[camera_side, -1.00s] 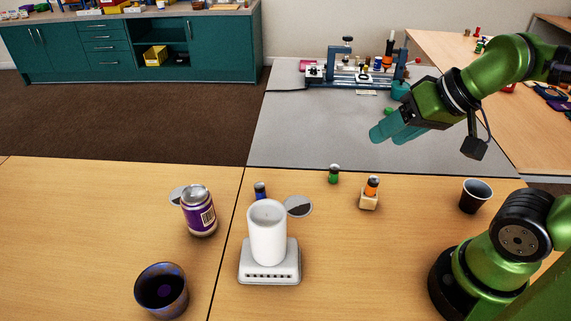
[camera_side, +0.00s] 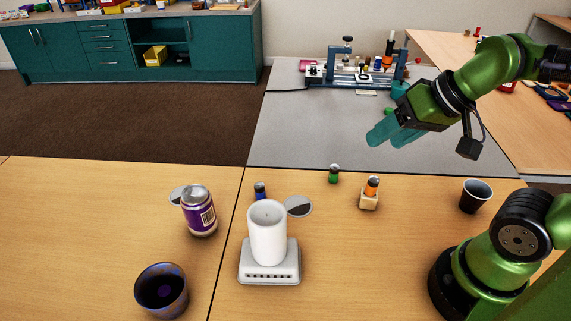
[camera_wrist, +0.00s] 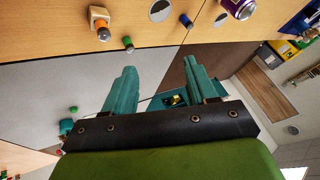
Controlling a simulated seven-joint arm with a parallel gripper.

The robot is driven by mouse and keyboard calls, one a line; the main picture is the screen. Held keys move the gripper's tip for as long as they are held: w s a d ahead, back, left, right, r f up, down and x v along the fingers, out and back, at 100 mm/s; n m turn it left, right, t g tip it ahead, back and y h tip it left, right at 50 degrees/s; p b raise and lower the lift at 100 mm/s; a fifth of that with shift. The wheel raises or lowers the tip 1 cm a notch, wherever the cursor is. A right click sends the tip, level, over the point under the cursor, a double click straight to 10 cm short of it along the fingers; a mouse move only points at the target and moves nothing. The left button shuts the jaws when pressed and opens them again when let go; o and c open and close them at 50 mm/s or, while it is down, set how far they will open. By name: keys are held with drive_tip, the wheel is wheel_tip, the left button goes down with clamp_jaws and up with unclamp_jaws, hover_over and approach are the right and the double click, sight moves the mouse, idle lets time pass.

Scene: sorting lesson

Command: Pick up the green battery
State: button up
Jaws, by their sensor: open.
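The green battery (camera_side: 333,174) stands upright on the wooden table near its back edge, with a dark and silvery top. It also shows in the wrist view (camera_wrist: 128,43), at upper left. My gripper (camera_side: 385,138) is in the air above the grey bench, to the right of the battery and higher, apart from it. In the wrist view its two teal fingers (camera_wrist: 160,65) are spread with nothing between them.
An orange battery (camera_side: 372,187) sits in a beige block, right of the green one. A blue battery (camera_side: 260,190) stands behind a white cup (camera_side: 267,232) on a scale-like base (camera_side: 269,268). A dark cup (camera_side: 475,196), purple can (camera_side: 199,211) and dark tumbler (camera_side: 162,290) stand around.

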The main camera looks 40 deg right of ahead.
sight(335, 166)
drive_tip(key=w+d+f+n+g+h, duration=0.1)
drive_tip(key=w+d+f+n+g, duration=0.15)
drive_tip(key=w, duration=0.55)
drive_tip(key=w+d+f+n+g+h, duration=0.1)
drive_tip(key=w+d+f+g, duration=0.3)
drive_tip(key=w, duration=0.4)
wheel_tip(335, 166, down, 11)
drive_tip(key=shift+w+d+f, duration=0.1)
drive_tip(key=shift+f, duration=1.25)
drive_tip(key=shift+w+f, duration=0.1)
drive_tip(key=shift+f, duration=1.25)
drive_tip(key=shift+c, duration=0.2)
clamp_jaws()
